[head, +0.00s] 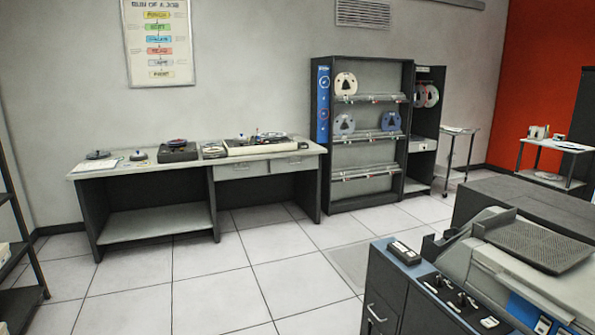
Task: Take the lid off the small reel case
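A long desk (240,165) stands against the back wall, some distance away. A small round dark case with a knob-like top (98,155) sits near its left end, and a similar small round item (138,155) lies to its right. Neither of my grippers is in view.
Tiled floor (215,290) is open before the desk. A dark rack (365,135) with tape reels stands right of it. A large machine (510,270) with a sloped tray fills the right foreground. A dark shelf frame (22,240) stands at the left edge.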

